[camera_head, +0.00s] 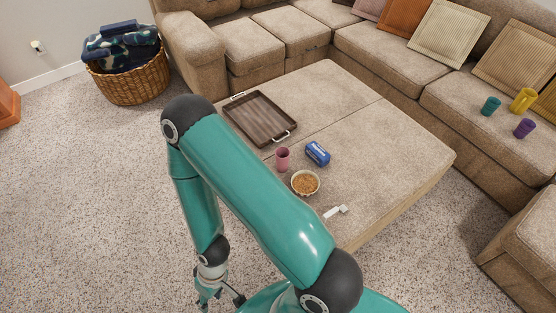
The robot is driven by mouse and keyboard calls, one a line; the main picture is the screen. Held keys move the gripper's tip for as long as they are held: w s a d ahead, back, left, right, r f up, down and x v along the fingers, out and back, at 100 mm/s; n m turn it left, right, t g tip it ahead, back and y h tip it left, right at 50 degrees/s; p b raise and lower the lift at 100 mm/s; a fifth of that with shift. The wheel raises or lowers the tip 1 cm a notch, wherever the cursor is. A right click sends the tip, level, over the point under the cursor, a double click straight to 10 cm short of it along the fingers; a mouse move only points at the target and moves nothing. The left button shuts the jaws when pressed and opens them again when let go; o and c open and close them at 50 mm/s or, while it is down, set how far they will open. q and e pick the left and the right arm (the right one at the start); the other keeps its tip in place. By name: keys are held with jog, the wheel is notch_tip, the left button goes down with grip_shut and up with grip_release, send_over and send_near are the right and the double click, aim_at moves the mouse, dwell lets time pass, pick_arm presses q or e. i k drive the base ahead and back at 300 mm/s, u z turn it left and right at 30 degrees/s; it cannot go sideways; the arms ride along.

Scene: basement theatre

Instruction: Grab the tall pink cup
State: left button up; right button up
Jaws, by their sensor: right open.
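The tall pink cup (283,158) stands upright on the large beige ottoman (400,145), just beyond my teal arm. My right gripper (219,301) hangs low at the bottom of the view, over the carpet in front of the ottoman. It is open, apart from the cup and nearer to me. Its fingertips are partly cut off by the bottom edge. My left gripper is not in view.
Near the cup are a dark tray (260,118), a blue package (317,152), a bowl of brown food (305,183) and a small white object (337,211). Teal (490,106), yellow (522,101) and purple (524,128) cups stand on the sofa. A basket (132,82) stands left.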

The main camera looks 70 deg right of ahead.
aim_at(283, 154)
jog(key=u, duration=0.1)
jog(key=i, duration=2.9)
jog(key=z, duration=1.65)
jog(key=i, duration=0.25)
jog(key=z, duration=2)
jog(key=k, duration=0.6)
jog(key=z, duration=0.35)
jog(key=i, duration=0.95)
jog(key=z, duration=0.2)
